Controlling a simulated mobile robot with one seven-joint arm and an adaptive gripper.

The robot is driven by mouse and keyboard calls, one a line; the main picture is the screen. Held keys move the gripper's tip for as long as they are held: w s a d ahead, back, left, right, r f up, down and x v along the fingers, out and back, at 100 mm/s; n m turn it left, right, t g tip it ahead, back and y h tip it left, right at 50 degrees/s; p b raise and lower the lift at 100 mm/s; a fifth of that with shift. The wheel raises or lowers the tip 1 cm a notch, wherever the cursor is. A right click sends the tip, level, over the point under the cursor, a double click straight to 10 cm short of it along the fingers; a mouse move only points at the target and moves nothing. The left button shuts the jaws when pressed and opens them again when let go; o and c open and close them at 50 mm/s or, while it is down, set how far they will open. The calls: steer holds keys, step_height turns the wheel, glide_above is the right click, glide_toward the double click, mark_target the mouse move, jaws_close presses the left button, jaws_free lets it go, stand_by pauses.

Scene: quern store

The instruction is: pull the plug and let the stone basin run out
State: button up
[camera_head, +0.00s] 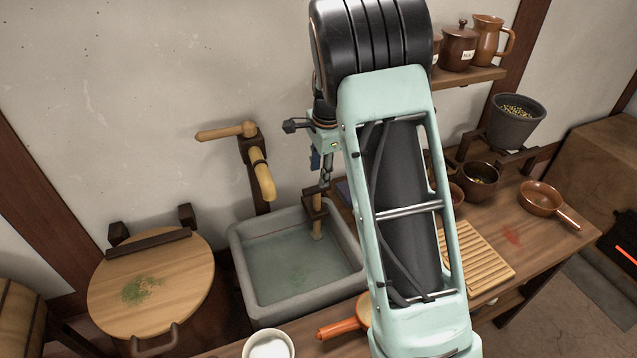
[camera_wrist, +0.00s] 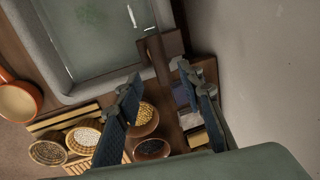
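The grey stone basin (camera_head: 245,285) holds grey-green water (camera_head: 290,262); the basin's rim also shows in the wrist view (camera_wrist: 100,85). My gripper (camera_head: 325,182) is just above the bracket, pointing down. In the wrist view my gripper's fingers (camera_wrist: 158,78) are apart and empty, with the dark bracket (camera_wrist: 162,52) just beyond the tips.
A wooden tap (camera_head: 262,175) sticks out from the wall, left of my gripper. A round lidded tub (camera_head: 180,285) stands left of the basin. A slatted board (camera_head: 475,255), a pan (camera_head: 540,197) and bowls crowd the worktop at right. A white cup (camera_head: 268,347) stands in front.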

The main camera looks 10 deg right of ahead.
mark_target(318, 187)
steer(key=f, duration=0.3)
steer(key=w+f, duration=0.1)
steer(key=f, duration=0.2)
steer(key=shift+w, duration=0.1)
steer(key=shift+c, duration=0.2)
steer(key=shift+a, duration=0.1)
jaws_close()
